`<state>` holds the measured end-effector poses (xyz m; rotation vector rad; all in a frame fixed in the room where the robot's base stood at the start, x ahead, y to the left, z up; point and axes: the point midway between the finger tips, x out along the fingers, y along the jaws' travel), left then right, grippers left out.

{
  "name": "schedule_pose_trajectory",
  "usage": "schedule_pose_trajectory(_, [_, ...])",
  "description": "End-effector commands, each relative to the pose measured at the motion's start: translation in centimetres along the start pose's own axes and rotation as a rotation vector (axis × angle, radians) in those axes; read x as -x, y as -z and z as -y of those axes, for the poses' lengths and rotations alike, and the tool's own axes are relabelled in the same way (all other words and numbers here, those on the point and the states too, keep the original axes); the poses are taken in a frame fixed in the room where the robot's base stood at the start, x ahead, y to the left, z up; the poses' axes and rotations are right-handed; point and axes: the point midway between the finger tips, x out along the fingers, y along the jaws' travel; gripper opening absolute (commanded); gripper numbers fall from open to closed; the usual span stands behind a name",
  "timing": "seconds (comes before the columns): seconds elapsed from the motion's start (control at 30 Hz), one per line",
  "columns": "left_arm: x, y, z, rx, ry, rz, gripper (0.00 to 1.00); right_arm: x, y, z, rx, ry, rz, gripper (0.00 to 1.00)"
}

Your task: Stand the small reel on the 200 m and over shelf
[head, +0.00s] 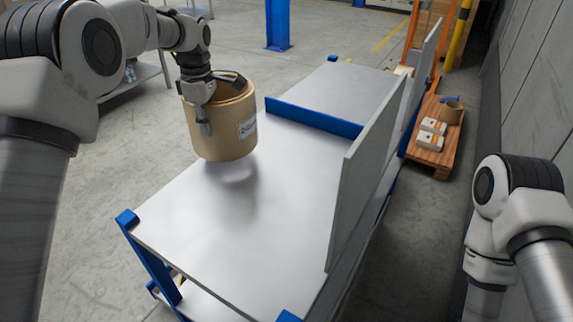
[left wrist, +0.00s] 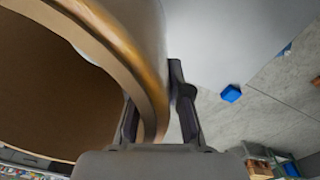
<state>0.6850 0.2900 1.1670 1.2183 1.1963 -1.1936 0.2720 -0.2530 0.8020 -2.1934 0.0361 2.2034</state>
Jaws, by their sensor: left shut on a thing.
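A tan, cardboard-like reel (head: 225,130) with a white label on its side is held upright over the near part of the grey shelf top (head: 215,235). A soft shadow and reflection lie just below it, and it looks slightly above the surface. My left gripper (head: 207,108) is shut on the reel's rim, with one finger outside the wall. In the left wrist view, the reel's rim (left wrist: 120,60) passes between the two fingers (left wrist: 158,115). My right gripper is out of view; only arm links show. No shelf marking is readable.
A low blue divider (head: 315,118) crosses the shelf top beyond the reel. A tall grey panel (head: 365,165) stands along the right edge. The near shelf surface is otherwise clear. A wooden pallet (head: 425,158) with white packs and a smaller tan item lies on the floor at right.

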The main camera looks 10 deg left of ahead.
Motion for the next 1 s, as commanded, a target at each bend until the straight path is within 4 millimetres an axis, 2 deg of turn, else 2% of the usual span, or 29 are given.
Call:
schedule_pose_trajectory(0.17, [0.3,-1.2,1.4,-0.002,-0.003,0.0,0.0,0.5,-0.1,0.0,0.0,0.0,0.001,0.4])
schedule_pose_trajectory(0.5, [-0.2,-6.9,8.8,-0.002,-0.002,-0.004,0.0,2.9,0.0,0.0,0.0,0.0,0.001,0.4])
schedule_pose_trajectory(0.63, [-0.5,-8.9,11.2,-0.002,-0.002,-0.004,0.0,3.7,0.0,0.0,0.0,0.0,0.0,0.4])
schedule_pose_trajectory(0.83, [-1.5,-10.0,12.6,-0.001,-0.001,-0.001,0.0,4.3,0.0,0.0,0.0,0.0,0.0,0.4])
schedule_pose_trajectory(1.0, [-3.9,-10.0,12.6,0.001,-0.001,0.0,0.0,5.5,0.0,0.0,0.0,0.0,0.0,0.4])
